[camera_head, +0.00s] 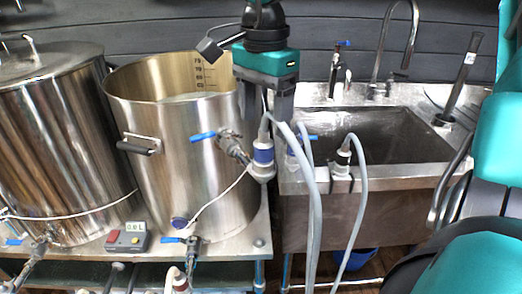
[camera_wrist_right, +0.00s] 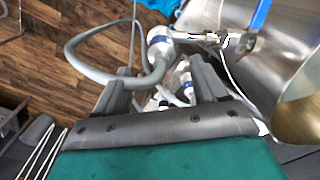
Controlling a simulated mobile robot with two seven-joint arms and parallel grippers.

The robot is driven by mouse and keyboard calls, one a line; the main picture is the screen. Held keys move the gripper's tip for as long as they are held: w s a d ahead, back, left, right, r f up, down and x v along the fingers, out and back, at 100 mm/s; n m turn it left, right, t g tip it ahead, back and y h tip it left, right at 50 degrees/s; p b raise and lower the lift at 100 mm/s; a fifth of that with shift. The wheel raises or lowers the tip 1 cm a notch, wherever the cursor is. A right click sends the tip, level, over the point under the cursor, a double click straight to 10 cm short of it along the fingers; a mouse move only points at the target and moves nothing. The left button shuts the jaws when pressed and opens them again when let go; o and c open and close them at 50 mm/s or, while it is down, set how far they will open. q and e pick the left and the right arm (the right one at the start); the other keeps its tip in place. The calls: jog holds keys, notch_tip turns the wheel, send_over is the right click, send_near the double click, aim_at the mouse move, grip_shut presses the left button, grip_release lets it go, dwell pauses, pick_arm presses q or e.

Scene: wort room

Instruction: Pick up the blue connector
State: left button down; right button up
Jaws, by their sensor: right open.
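A white connector with a blue band (camera_head: 263,155) sits at the outlet valve of the open kettle, with a grey hose from its top. It shows in the right wrist view (camera_wrist_right: 159,42), beyond the fingertips. A second blue-banded connector (camera_head: 293,146) is partly hidden behind hoses at the sink's front edge; a blue-banded piece (camera_wrist_right: 187,82) also shows beside a finger in the wrist view. My right gripper (camera_head: 272,112) points down above and close to the connectors, open. I cannot tell whether it touches a hose. My left gripper is not in view.
The open steel kettle (camera_head: 180,150) and its blue-handled valve (camera_head: 228,140) stand left of the gripper. A lidded kettle (camera_head: 60,145) is farther left. A white connector (camera_head: 343,158) stands at the sink edge (camera_head: 400,175). Grey hoses (camera_head: 314,215) hang in front.

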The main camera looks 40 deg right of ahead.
aim_at(264, 142)
notch_tip(264, 142, down, 3)
jog(key=shift+r, duration=0.15)
notch_tip(264, 142, down, 5)
jog(key=shift+r, duration=0.1)
jog(key=shift+f, duration=0.4)
jog(key=shift+w, duration=0.1)
jog(key=c, duration=1.3)
notch_tip(264, 142, up, 20)
jog(key=p, duration=0.2)
